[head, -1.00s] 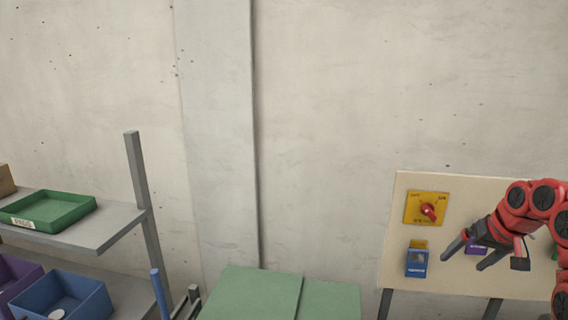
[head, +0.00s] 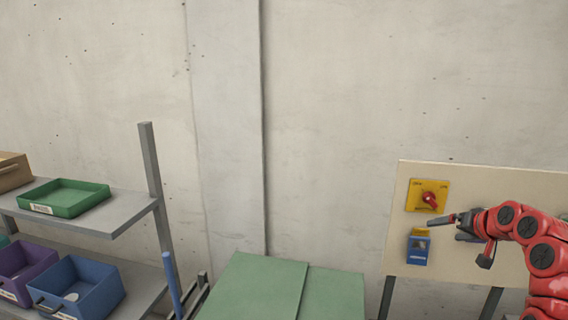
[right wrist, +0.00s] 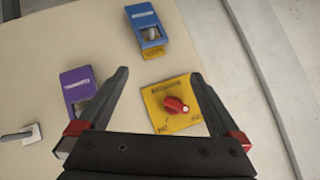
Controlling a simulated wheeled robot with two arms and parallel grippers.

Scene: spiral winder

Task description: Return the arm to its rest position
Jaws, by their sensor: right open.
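My right arm comes in from the right in the head view, in front of the cream panel (head: 400,225). My right gripper (head: 452,220) points left there; in the right wrist view the right gripper (right wrist: 160,75) has its two dark fingers spread wide with nothing between them. A yellow plate (head: 414,195) with a red knob (head: 430,198) is on the panel; in the wrist view the red knob (right wrist: 175,105) shows between and beyond the fingers, apart from them. My left gripper is not in view.
A blue box (head: 417,252) is on the panel below the yellow plate. A purple box (right wrist: 78,90) shows in the wrist view. A grey shelf (head: 120,215) at left holds a green tray (head: 65,197), with a blue bin (head: 95,295) below. A green surface (head: 250,290) is at bottom centre.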

